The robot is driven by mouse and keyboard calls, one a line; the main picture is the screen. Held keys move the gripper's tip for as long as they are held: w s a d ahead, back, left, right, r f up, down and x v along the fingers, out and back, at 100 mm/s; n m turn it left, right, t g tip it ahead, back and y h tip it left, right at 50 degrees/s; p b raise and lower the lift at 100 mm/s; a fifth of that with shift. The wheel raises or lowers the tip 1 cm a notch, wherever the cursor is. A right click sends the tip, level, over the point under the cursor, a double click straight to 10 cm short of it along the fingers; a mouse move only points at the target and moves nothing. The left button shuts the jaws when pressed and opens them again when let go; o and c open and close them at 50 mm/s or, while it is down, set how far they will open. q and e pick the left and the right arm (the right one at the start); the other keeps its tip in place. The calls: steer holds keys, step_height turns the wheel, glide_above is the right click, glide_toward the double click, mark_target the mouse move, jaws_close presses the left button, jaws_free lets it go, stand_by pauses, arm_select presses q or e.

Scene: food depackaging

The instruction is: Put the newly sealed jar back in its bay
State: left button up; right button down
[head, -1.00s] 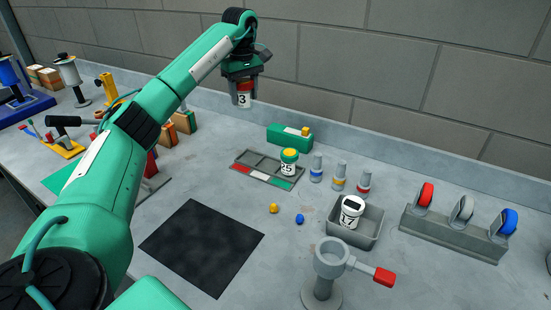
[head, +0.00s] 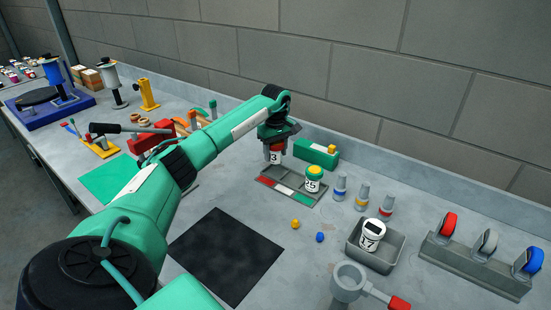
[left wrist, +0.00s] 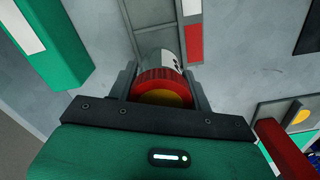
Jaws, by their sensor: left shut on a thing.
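My left gripper (head: 276,148) is shut on a white jar (head: 275,157) marked 3 with a red lid. It holds the jar upright over the left, red-marked end of the grey bay rack (head: 289,172). I cannot tell whether the jar's base touches the rack floor. The left wrist view shows the jar's red lid (left wrist: 158,78), with a yellow centre, between the two fingers (left wrist: 160,85). A jar with a yellow and green lid (head: 314,178), marked 25, stands at the rack's green-marked end. My right gripper is not in view.
A green box (head: 312,153) stands behind the rack. A grey bin (head: 390,256) holds a tilted white jar (head: 372,235). A yellow ball (head: 295,224) and a blue ball (head: 320,237) lie in front, beside a black mat (head: 228,255).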

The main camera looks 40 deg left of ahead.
mark_target(276, 160)
arm_select(q)
step_height(276, 160, down, 4)
steer(key=shift+f+p, duration=0.1)
steer(key=shift+p, duration=0.45)
steer(key=o, duration=0.6)
steer(key=shift+f, duration=0.1)
steer(key=o, duration=0.5)
steer(key=shift+r, duration=0.35)
step_height(276, 160, up, 10)
steer(key=b, duration=0.3)
steer(key=shift+b, duration=0.35)
steer(key=shift+r, duration=0.85)
